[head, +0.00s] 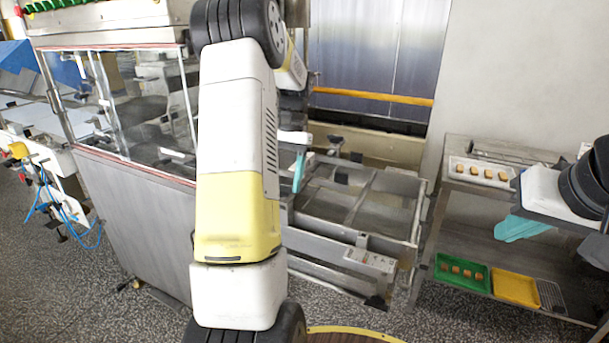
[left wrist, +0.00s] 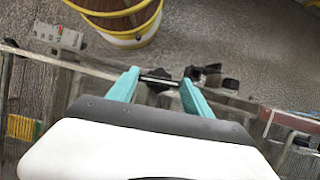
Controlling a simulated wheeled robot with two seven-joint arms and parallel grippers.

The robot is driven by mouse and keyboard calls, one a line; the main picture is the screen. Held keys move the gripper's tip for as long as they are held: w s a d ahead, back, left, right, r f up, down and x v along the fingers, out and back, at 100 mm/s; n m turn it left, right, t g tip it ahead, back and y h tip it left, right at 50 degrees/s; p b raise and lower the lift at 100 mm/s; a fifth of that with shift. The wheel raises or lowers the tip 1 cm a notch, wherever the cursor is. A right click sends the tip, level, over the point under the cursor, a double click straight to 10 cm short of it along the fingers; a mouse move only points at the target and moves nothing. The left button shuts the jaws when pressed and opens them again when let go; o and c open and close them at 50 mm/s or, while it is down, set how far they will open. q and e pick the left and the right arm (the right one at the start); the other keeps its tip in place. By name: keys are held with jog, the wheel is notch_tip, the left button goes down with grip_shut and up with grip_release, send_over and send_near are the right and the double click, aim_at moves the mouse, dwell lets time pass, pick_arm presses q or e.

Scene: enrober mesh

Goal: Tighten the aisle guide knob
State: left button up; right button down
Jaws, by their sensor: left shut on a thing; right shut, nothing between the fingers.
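My left gripper (head: 299,178) is over the metal frame of the conveyor (head: 400,215); one teal finger shows in the head view, the rest is behind my arm. In the left wrist view its two teal fingers (left wrist: 160,78) are apart, closed on a small black knob (left wrist: 159,84) on a thin metal rod. I take this as the aisle guide knob; it cannot be made out in the head view. My right gripper (head: 520,228) is shut and empty at the right, in front of the shelf rack.
A steel rack (head: 452,222) at the right holds a white tray (head: 458,172), a green tray (head: 440,272) and a yellow tray (head: 515,288). A glass-sided machine (head: 135,190) stands left. Other black fittings (left wrist: 215,79) sit close beside the held knob. A scale plate (left wrist: 58,36) is on the frame.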

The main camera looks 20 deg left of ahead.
pick_arm(q)
jog(key=shift+m, duration=0.5)
jog(key=o, duration=1.4)
jog(key=shift+c, duration=0.2)
jog(key=v, duration=0.8)
jog(key=shift+d, duration=0.15)
jog(key=shift+s, duration=0.1)
